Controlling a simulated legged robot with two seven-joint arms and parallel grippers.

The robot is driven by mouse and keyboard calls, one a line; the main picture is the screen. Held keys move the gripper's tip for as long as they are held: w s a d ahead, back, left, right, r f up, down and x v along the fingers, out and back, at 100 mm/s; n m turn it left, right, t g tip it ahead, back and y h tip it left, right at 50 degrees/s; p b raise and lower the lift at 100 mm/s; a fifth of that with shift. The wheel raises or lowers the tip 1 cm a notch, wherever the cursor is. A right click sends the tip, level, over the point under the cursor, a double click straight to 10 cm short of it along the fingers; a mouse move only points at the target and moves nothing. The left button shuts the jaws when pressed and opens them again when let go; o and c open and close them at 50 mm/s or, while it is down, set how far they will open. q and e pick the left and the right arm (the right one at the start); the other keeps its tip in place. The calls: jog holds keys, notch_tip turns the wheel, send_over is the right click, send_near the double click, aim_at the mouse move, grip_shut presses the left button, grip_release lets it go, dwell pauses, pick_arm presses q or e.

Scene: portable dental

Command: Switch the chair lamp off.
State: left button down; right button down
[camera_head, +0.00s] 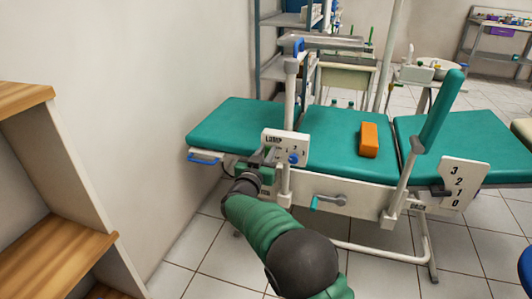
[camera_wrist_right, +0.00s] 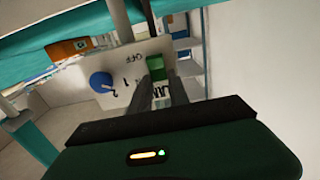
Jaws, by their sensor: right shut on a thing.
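The lamp's white control panel (camera_head: 285,143) is fixed to a white post beside the teal chair (camera_head: 345,145). It also shows in the right wrist view (camera_wrist_right: 130,75), marked OFF, 1 and 2, with other lettering partly hidden. A blue knob (camera_head: 293,159) sits on the panel, and it also shows in the right wrist view (camera_wrist_right: 101,82). A small green switch piece (camera_wrist_right: 156,67) is at the panel's edge. My right gripper (camera_head: 268,157) is at the panel's left part, its fingers (camera_wrist_right: 166,83) shut on the green piece. The fingers hide some of it. My left gripper is out of view.
An orange box (camera_head: 369,139) lies on the chair seat. A teal-handled lever (camera_head: 328,201) is on the chair's side, and a numbered plate (camera_head: 459,184) stands further right. A wooden shelf (camera_head: 60,240) is close at left. Tiled floor is clear between shelf and chair.

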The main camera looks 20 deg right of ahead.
jog(key=f+t+h+b, duration=0.1)
jog(key=t, duration=0.1)
jog(key=f+t+h+b, duration=0.1)
jog(key=b, duration=0.1)
jog(key=shift+s+a+t, duration=0.15)
jog(key=shift+s+t, duration=0.05)
jog(key=shift+t, duration=0.2)
jog(key=shift+r+h, duration=0.1)
jog(key=shift+h, duration=0.2)
jog(key=shift+r, duration=0.1)
jog(key=c, duration=1.2)
grip_release()
jog(key=shift+c, duration=0.2)
jog(key=shift+s+a, duration=0.1)
